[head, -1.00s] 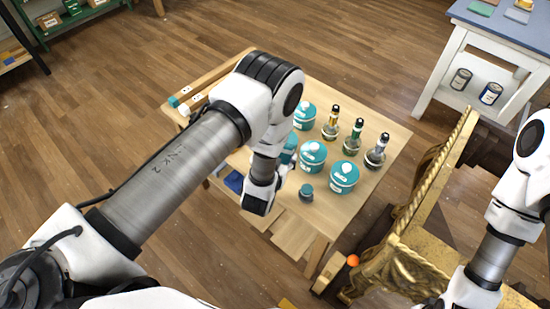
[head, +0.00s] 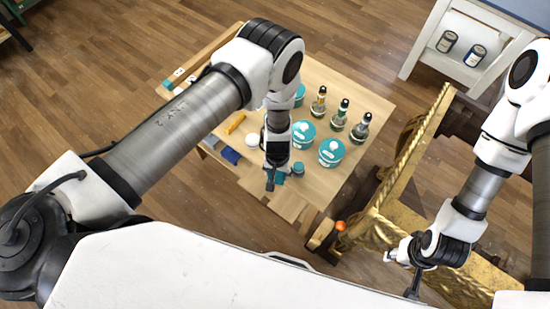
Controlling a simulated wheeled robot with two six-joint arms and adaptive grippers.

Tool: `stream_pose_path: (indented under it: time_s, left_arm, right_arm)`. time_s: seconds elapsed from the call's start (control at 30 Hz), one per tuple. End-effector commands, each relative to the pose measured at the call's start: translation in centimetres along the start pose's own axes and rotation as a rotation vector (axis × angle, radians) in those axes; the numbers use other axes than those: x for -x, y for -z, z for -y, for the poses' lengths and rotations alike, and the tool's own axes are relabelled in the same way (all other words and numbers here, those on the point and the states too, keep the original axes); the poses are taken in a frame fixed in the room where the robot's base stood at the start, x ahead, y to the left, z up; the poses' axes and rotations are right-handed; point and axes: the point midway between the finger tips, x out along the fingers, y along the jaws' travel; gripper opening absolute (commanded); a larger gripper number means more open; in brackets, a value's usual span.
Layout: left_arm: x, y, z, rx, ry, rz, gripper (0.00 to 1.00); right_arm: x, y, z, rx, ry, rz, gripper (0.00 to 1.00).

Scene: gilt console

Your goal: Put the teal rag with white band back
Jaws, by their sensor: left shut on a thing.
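My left gripper (head: 272,180) points down over the near part of the light wooden table (head: 320,185). It is shut on a small teal thing, which looks like the teal rag (head: 280,178). Most of it is hidden by the fingers, and its white band cannot be made out. My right gripper (head: 402,274) is at the lower right, beside the gilt console (head: 395,188). Its fingers are apart, with nothing seen between them.
Teal-labelled tubs (head: 331,152) and several dropper bottles (head: 340,114) stand on the table. A small dark-teal jar (head: 298,169) is just right of my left gripper. A blue cloth (head: 230,155) and a yellow item (head: 235,122) lie to the left. An orange ball (head: 340,226) is near the console.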

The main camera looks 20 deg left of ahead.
Motion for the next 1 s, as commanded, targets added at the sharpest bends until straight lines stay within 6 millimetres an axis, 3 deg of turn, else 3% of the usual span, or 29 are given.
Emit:
stream_pose_path:
  time_s: [0.03, 0.6, 0.8, 1.0]
  left_arm:
    - [-1.2, 0.8, 0.3, 0.001, 0.0, -0.003, 0.29]
    - [-1.8, 6.7, 2.4, 0.002, -0.002, -0.005, 0.29]
    - [-1.3, 8.4, 3.0, 0.001, 0.0, -0.002, 0.29]
    - [-4.5, 8.4, 3.1, 0.001, 0.0, 0.0, 0.29]
  right_arm:
    - [-2.4, 0.0, 0.0, 0.0, 0.0, -0.001, 0.4]
    - [-15.3, 0.1, -0.1, 0.0, 0.0, -0.001, 0.4]
    - [-17.3, 0.1, -0.1, 0.0, 0.0, -0.001, 0.4]
    - [-20.4, 0.1, -0.1, 0.0, 0.0, -0.002, 0.4]
